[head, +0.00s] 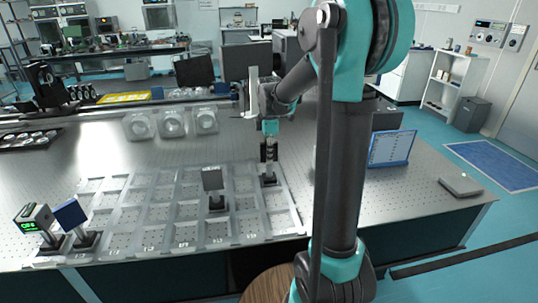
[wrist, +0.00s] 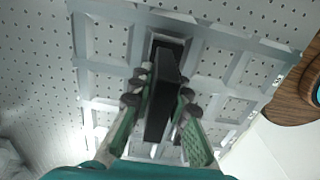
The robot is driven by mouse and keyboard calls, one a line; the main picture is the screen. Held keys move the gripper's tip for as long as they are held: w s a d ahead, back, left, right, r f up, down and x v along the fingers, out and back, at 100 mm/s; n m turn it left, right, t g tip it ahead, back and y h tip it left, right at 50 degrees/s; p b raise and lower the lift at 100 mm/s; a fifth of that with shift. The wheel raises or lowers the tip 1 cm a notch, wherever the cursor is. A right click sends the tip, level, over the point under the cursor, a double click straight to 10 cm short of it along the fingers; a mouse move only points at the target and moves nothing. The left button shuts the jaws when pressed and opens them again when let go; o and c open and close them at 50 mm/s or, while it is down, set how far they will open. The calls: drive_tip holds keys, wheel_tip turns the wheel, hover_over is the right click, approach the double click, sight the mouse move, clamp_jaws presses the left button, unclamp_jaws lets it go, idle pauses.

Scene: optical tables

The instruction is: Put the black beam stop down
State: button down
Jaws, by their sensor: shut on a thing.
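My gripper (head: 268,143) points down over the back right of the grey grid tray (head: 160,193). It is shut on the black beam stop (head: 268,177), which looks upright, with its base at a compartment in the tray's right part. In the wrist view the beam stop (wrist: 163,110) lies between the green-backed fingers of my gripper (wrist: 158,88). Its dark base shows beyond them, framed by compartment walls. I cannot tell for sure whether the base touches the floor of the compartment.
A dark square plate on a post (head: 212,182) stands in the tray, left of my gripper. A blue-faced mount (head: 71,214) and a meter with green digits (head: 36,217) stand at front left. A blue-framed panel (head: 391,148) stands to the right. Several compartments are empty.

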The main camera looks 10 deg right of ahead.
drive_tip(key=c, duration=1.5)
unclamp_jaws()
drive_tip(key=shift+o, duration=0.2)
wheel_tip(320, 180, up, 12)
drive_tip(key=shift+r, duration=0.15)
